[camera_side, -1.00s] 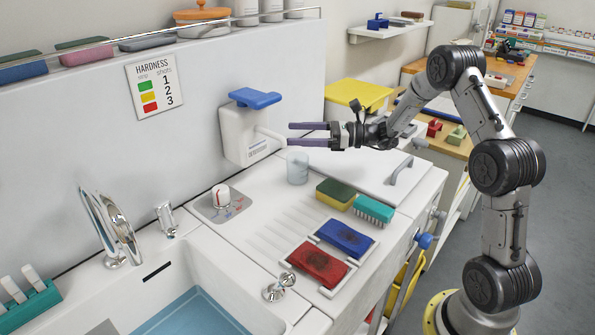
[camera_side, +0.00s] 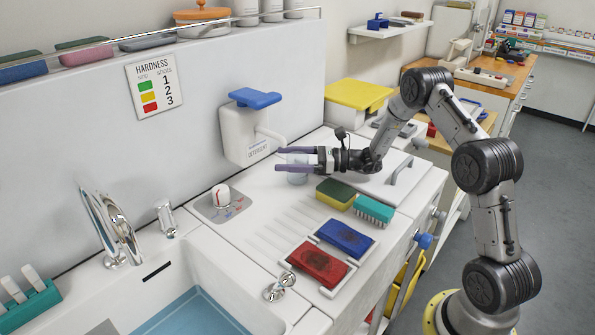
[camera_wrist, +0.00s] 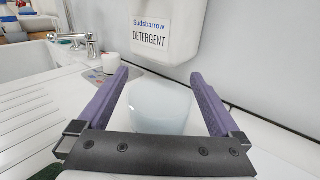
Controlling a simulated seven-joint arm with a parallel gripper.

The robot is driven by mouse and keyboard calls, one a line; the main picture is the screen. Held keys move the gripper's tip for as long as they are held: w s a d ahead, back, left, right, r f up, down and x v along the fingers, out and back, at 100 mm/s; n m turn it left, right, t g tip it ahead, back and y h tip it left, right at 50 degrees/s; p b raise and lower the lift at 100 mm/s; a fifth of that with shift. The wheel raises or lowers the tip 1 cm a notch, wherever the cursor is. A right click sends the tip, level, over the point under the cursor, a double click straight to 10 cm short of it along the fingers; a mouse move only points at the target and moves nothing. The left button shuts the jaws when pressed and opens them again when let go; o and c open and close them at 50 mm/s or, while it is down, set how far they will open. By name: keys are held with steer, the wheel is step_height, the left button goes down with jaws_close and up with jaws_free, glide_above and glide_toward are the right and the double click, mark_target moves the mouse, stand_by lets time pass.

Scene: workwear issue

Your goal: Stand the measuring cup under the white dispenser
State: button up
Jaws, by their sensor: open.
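The translucent pale measuring cup (camera_side: 297,179) stands upright on the white counter, just right of and below the spout of the white dispenser (camera_side: 240,138) on the wall. My gripper (camera_side: 278,159) is low and level at the cup, with its purple fingers open. In the wrist view the cup (camera_wrist: 160,108) is between the two fingers, with visible gaps on both sides near the tips. The dispenser (camera_wrist: 170,28), labelled detergent, is beyond the cup. My gripper's dark crossbar hides the cup's lower part there.
A green-yellow sponge (camera_side: 336,194) and a teal brush (camera_side: 373,210) lie in front of the gripper. Blue (camera_side: 345,238) and red (camera_side: 317,263) pads lie nearer. A white knob (camera_side: 221,194) is to the left, before the sink (camera_side: 150,285). The ribbed drainboard between is clear.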

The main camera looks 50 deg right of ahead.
steer(key=c, duration=1.3)
steer(key=shift+o, duration=0.2)
steer(key=shift+r, duration=0.1)
